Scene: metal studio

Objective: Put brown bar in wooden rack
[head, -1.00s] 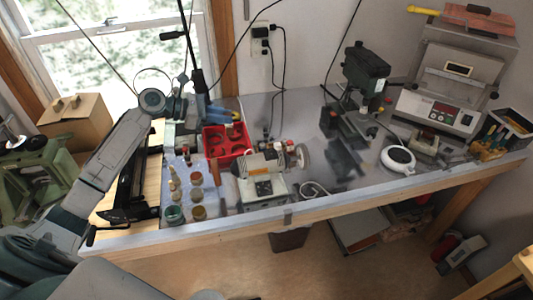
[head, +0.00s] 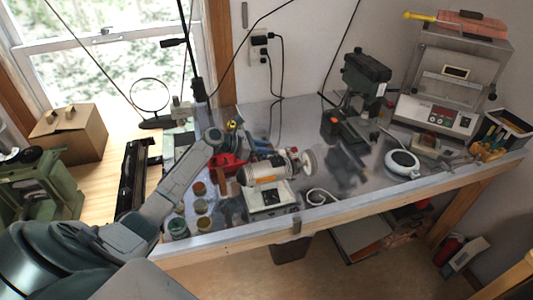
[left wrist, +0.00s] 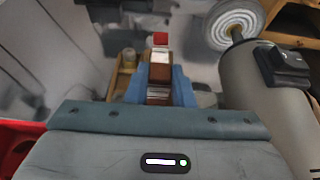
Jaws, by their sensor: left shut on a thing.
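The brown bar (left wrist: 160,73) is between the two blue fingers of my left gripper (left wrist: 157,88) in the left wrist view. The gripper is shut on it. White patches show on the bar, and a red piece shows at its far end. In the head view my left gripper (head: 262,144) is over the back of the bench, beyond the red bin; the bar is too small to make out there. I cannot pick out the wooden rack for sure; a light wooden holder (left wrist: 124,72) shows just left of the fingers in the left wrist view. My right gripper is not in view.
A red bin (head: 226,166) is partly hidden by my left arm. A grinder-like machine (head: 268,172) stands right of it, with several small jars (head: 201,207) at front left. A drill press (head: 364,85) and a white round device (head: 402,162) stand farther right.

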